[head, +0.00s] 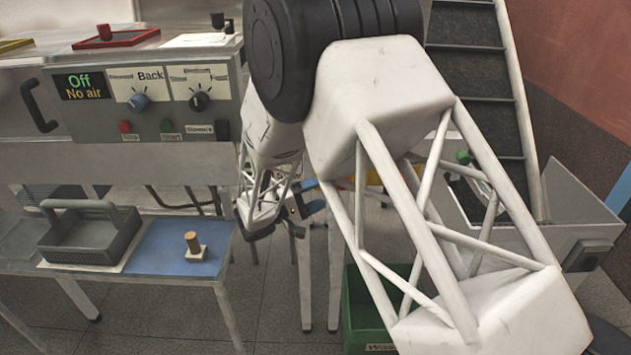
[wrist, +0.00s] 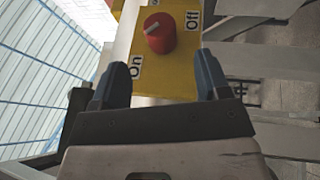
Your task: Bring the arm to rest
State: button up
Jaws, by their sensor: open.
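My arm fills the middle and right of the head view. My gripper (head: 293,212) hangs at the middle of the head view, in front of the machine, clear of the low table. In the wrist view my gripper (wrist: 165,85) has its two dark blue fingers spread apart with nothing between them. Beyond the fingertips is a yellow box (wrist: 180,65) with a red knob (wrist: 160,32) and the labels On and Off. I cannot tell whether the fingers touch the box.
A control panel (head: 150,103) reading "Off, No air" stands at left. On the low table are a grey carrier (head: 90,238) and a wooden-handled stamp (head: 193,246) on a blue mat (head: 160,262). A green bin (head: 362,318) is on the floor. A sloped conveyor (head: 483,75) rises at right.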

jog(key=s+d+r+m+g+y, duration=0.2)
jog(key=s+d+r+g+y, duration=0.15)
jog(key=s+d+r, duration=0.4)
jog(key=s+d+r+m+g+y, duration=0.1)
jog(key=s+d+r+g+y, duration=0.3)
jog(key=s+d, duration=0.5)
jog(key=s+d+r+m+y, duration=0.1)
jog(key=s+r+y, duration=0.1)
jog(key=s, duration=0.5)
jog(key=s+r+m+t+y, duration=0.1)
jog(key=s+r+y, duration=0.1)
jog(key=s+y, duration=0.3)
jog(key=s+d+r+t+y, duration=0.1)
jog(key=s+y, duration=0.3)
jog(key=s, duration=0.6)
jog(key=shift+s+d+r+m, duration=0.2)
jog(key=shift+d+r+m, duration=0.2)
jog(key=shift+r, duration=0.1)
